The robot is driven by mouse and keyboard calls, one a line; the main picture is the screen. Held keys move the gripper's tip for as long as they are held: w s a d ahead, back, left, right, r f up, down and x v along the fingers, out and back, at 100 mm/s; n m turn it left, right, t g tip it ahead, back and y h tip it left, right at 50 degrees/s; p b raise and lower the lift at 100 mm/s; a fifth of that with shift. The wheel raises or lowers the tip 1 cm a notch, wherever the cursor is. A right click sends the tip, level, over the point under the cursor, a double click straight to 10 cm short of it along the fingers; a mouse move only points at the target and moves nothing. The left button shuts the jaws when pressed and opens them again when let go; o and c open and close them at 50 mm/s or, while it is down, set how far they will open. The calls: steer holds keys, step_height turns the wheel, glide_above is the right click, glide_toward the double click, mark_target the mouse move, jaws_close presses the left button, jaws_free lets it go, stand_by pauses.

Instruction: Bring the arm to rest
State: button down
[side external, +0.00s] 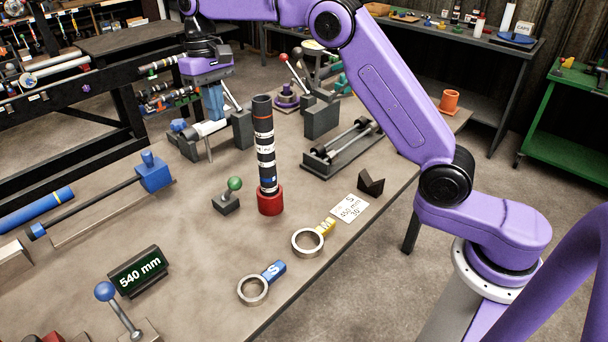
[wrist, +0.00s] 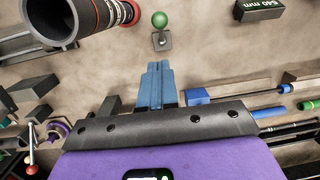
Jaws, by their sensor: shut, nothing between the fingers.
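My gripper (side external: 214,104) hangs above the back left part of the workbench, behind the upright dark tube. In the wrist view its blue fingers (wrist: 157,78) lie side by side, shut and empty. My purple arm arches over the bench from the right. The dark tube (side external: 264,145) with white bands stands upright in a red base (side external: 270,202). In the wrist view the tube's open end (wrist: 55,22) is at the top left, apart from the fingers. A green-knobbed lever (side external: 233,185) stands beside the red base, and its green knob (wrist: 159,19) shows ahead of the fingertips.
Grey blocks (side external: 243,130) and a levered fixture stand near my gripper. A rack with rods (side external: 342,148) lies right of the tube. Two rings (side external: 308,241), a printed card (side external: 350,207) and a 540 mm display (side external: 139,271) are at the front. Bench space between them is bare.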

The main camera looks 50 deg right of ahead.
steer(key=s+a+n, duration=0.2)
steer(key=s+n, duration=0.1)
steer(key=s, duration=0.6)
steer(key=s+d+f+n, duration=0.2)
steer(key=s+d+n, duration=0.1)
steer(key=s, duration=0.7)
steer(key=s+d+f+n+t, duration=0.1)
steer(key=s+d, duration=0.4)
steer(key=s, duration=0.5)
steer(key=s+d+f+n, duration=0.4)
steer(key=s+d+n, duration=0.1)
steer(key=s, duration=0.6)
steer(key=shift+t, duration=0.3)
